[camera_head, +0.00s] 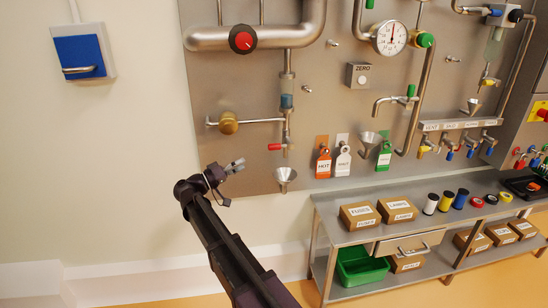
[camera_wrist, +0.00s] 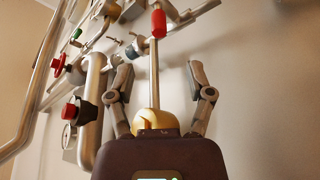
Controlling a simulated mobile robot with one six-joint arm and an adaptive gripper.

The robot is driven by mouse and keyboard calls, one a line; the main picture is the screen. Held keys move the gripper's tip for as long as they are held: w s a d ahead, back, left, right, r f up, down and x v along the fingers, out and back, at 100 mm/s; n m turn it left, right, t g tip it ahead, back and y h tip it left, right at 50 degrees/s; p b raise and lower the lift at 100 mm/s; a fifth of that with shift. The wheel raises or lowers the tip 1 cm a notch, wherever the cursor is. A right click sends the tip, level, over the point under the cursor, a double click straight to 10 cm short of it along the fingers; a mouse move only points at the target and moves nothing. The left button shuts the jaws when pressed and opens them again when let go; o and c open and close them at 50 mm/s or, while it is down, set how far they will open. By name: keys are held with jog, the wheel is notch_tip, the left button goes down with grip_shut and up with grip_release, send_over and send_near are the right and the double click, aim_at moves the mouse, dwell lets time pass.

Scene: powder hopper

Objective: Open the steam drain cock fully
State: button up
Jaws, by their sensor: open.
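A small cock with a red lever (camera_head: 276,147) sits at the low end of a vertical pipe, above a metal funnel (camera_head: 286,176). No label shows on it; I take it for the steam drain cock. Its lever points left, roughly level. The red lever also shows at the top of the wrist view (camera_wrist: 158,22), beyond my fingertips. My gripper (camera_head: 237,165) is open and empty, below and left of the lever and apart from it. In the wrist view its fingers (camera_wrist: 158,78) stand wide apart, with a thin pipe showing between them.
A brass fitting (camera_head: 228,122) on a side pipe is above my gripper; its dome (camera_wrist: 148,118) is partly hidden in the wrist view. A red knob (camera_head: 242,40) sits higher. Tags (camera_head: 323,160) hang right of the funnel. A bench (camera_head: 330,222) stands lower right. The left wall is mostly bare.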

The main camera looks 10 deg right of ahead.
aim_at(274, 146)
jog(key=shift+w+a, duration=0.1)
jog(key=shift+a, duration=0.3)
jog(key=shift+d, duration=0.15)
jog(key=p+x, duration=0.1)
jog(key=x, duration=0.3)
jog(key=p+x, duration=0.1)
jog(key=x, duration=0.4)
jog(key=p+x, duration=0.1)
jog(key=x, duration=0.3)
jog(key=shift+w+d+r, duration=0.1)
jog(key=shift+d+r, duration=0.15)
jog(key=shift+r, duration=0.1)
jog(key=shift+c, duration=0.2)
grip_shut()
